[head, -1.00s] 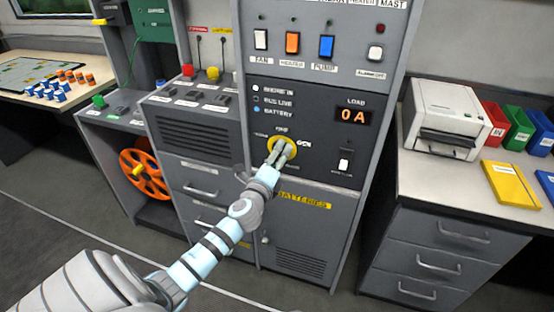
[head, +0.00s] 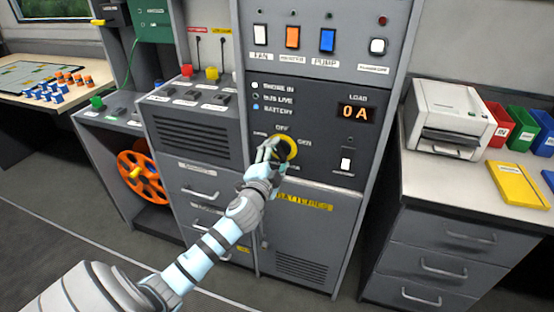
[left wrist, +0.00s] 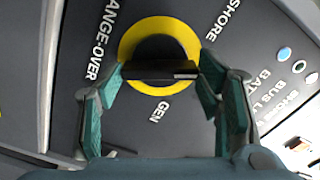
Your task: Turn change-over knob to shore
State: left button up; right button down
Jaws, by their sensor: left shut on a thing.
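The change-over knob has a yellow ring (head: 291,146) on the dark panel in the head view, with OFF above it, GEN to its right and a label to its left. In the left wrist view the yellow ring (left wrist: 133,42) surrounds a black handle (left wrist: 150,70), which lies nearly level; SHORE is at upper right, GEN below, CHANGE-OVER at left. My left gripper (head: 268,150) is at the knob and hides its left part in the head view. Its teal-padded fingers (left wrist: 163,74) are shut on the handle, one at each end. My right gripper is not in view.
Above the knob are indicator lamps (head: 255,97), with a white one and a blue one showing, and a load display (head: 356,113) reading 0 A. A black-framed white switch (head: 346,163) is at lower right. A printer (head: 446,115) stands on the right counter.

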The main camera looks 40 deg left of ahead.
pick_arm(q)
jog(key=n+b, duration=0.1)
jog(key=n, duration=0.4)
jog(key=shift+f, duration=0.2)
jog(key=shift+n+b, duration=0.45)
jog(key=shift+n, duration=0.25)
jog(key=shift+s, duration=0.1)
jog(key=o, duration=0.9)
jog(key=shift+o, duration=1.3)
jog(key=shift+r, duration=0.1)
jog(key=v, duration=1.2)
